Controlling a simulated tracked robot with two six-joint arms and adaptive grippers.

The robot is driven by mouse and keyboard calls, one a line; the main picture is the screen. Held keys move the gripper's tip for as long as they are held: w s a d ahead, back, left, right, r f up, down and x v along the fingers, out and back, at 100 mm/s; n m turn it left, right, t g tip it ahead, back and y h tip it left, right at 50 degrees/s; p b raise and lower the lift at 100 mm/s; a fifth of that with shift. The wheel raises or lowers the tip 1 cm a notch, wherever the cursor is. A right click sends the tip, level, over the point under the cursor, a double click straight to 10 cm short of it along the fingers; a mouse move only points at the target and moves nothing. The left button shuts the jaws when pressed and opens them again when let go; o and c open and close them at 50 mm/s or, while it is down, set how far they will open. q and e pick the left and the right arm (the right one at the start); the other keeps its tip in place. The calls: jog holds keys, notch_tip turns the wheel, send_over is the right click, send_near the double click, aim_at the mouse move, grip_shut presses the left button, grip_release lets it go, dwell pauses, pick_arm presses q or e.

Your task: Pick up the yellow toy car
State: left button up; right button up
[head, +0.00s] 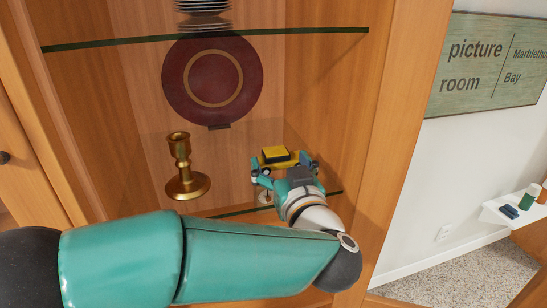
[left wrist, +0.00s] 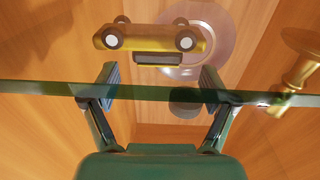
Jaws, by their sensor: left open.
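The yellow toy car (head: 273,157), with a dark roof and dark wheels, stands on the lower glass shelf (head: 239,211) of a wooden cabinet. My left gripper (head: 287,171) is open in front of the car, with a finger towards each side of it. In the left wrist view the car (left wrist: 150,38) appears upside down, beyond the tips of my open left gripper (left wrist: 160,82). No contact between fingers and car shows. The shelf's green edge (left wrist: 160,92) crosses that view at the fingers. My right gripper is not in view.
A brass candlestick (head: 184,168) stands left of the car; it also shows in the left wrist view (left wrist: 300,68). A dark red plate (head: 188,92) stands upright behind. An upper glass shelf (head: 130,39) lies above, and the cabinet's wooden side (head: 385,130) is close on the right.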

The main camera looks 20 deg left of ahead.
aim_at(278, 156)
pick_arm(q)
jog(key=p+x, duration=0.1)
jog(key=x, duration=0.3)
jog(key=shift+d+f, duration=0.1)
jog(key=c, duration=1.3)
